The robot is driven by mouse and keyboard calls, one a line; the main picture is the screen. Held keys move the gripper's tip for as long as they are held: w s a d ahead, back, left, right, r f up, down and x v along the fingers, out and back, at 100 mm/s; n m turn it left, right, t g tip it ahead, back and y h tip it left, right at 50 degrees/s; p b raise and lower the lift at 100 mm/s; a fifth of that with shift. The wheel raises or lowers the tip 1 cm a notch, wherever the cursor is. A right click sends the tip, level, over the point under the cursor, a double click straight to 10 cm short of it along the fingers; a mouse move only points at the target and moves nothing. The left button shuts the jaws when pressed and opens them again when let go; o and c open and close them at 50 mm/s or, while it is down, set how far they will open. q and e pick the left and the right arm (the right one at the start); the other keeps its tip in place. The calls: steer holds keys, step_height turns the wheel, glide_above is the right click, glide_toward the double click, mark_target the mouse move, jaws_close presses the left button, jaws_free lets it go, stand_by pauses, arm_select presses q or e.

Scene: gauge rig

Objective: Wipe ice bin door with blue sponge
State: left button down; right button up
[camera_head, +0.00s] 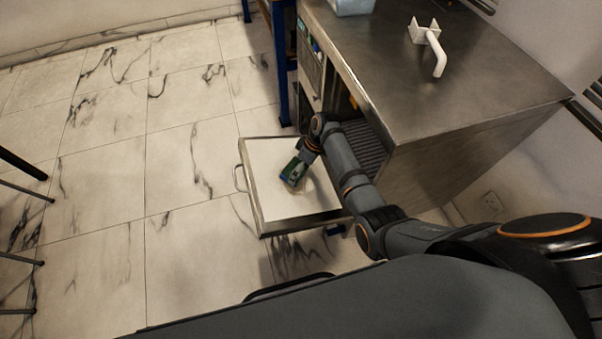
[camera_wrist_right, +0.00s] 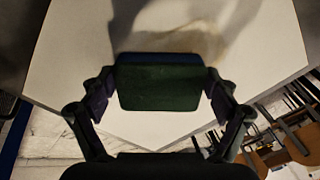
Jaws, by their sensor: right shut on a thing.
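The ice bin door (camera_head: 265,160) hangs open, its pale panel facing up, with a metal handle on its left edge. The panel fills much of the right wrist view (camera_wrist_right: 70,60). A brownish smear (camera_wrist_right: 205,38) shows on it beside the sponge. My right gripper (camera_head: 298,166) is over the middle of the door, shut on the sponge (camera_wrist_right: 160,90). The sponge looks dark green with a blue edge. It is at or very close to the panel; I cannot tell whether it touches. My left gripper is not in view.
A steel counter (camera_head: 450,85) stands right of the door, with a white bracket-like part (camera_head: 430,45) and a pale blue container (camera_head: 352,5) on top. Marble-tiled floor (camera_head: 175,150) lies clear to the left. Dark thin legs (camera_head: 25,190) stand at the far left.

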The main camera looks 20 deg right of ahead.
mark_target(296, 162)
steer(key=w, duration=0.1)
steer(key=w+b, duration=0.1)
steer(key=b, duration=0.1)
steer(key=shift+w+a+f, duration=0.1)
steer(key=shift+w+f, duration=0.15)
steer(key=shift+w, duration=0.15)
steer(key=shift+w+r, duration=0.15)
steer(key=shift+w, duration=0.25)
steer(key=s+p, duration=0.2)
steer(key=p, duration=0.2)
steer(key=shift+s, duration=0.4)
steer(key=shift+s+p, duration=0.3)
steer(key=shift+p, duration=0.1)
steer(key=shift+s+f, duration=0.25)
